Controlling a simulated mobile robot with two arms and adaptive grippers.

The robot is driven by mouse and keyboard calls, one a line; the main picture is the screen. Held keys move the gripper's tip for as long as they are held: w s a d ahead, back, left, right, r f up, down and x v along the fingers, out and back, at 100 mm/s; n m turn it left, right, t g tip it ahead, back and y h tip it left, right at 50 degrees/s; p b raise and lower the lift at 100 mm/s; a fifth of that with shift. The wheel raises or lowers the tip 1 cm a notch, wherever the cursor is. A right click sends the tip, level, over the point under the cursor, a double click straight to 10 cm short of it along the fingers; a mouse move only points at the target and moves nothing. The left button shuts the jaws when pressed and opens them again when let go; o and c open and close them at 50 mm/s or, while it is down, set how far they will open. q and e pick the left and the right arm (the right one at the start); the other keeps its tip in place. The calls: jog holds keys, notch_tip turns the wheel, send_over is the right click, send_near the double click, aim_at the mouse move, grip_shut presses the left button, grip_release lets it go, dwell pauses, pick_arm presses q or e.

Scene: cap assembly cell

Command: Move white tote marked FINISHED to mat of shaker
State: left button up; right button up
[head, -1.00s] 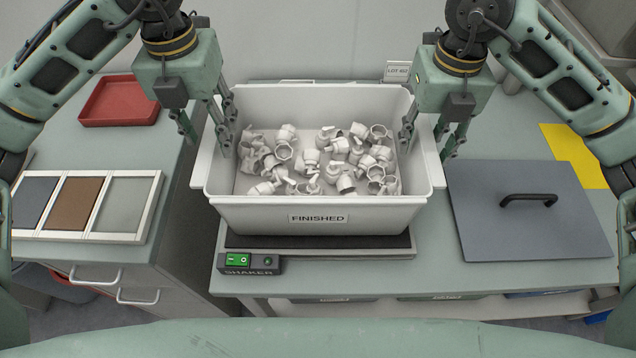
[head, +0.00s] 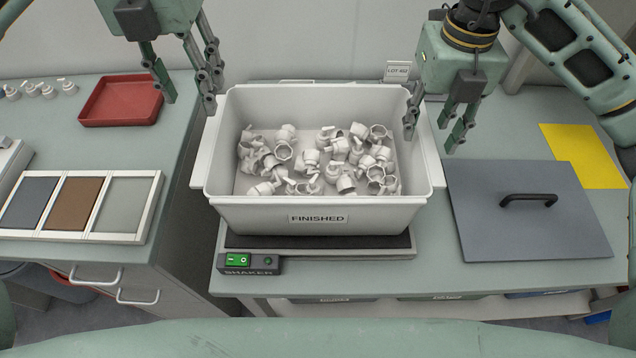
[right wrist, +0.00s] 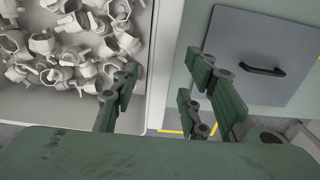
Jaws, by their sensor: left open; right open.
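The white tote (head: 318,208) marked FINISHED stands upright on the dark mat (head: 318,242) of the shaker (head: 250,264) and holds several white caps. The mat shows only along the tote's front and right side. My left gripper (head: 190,100) is open and empty, up and left of the tote's back left corner, apart from it. My right gripper (head: 432,138) is open and empty by the tote's right rim. In the right wrist view the tote's right wall (right wrist: 150,70) runs between the spread fingers, and I cannot tell whether they touch it.
A grey lid (head: 530,225) with a black handle and a yellow sheet (head: 585,155) lie right of the tote. On the left bench are a red tray (head: 121,101), a rack of coloured panels (head: 75,204) and several small white caps (head: 40,89). A gap separates the benches.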

notch_tip(320, 180, up, 8)
jog(key=shift+r, duration=0.25)
dwell(0.5)
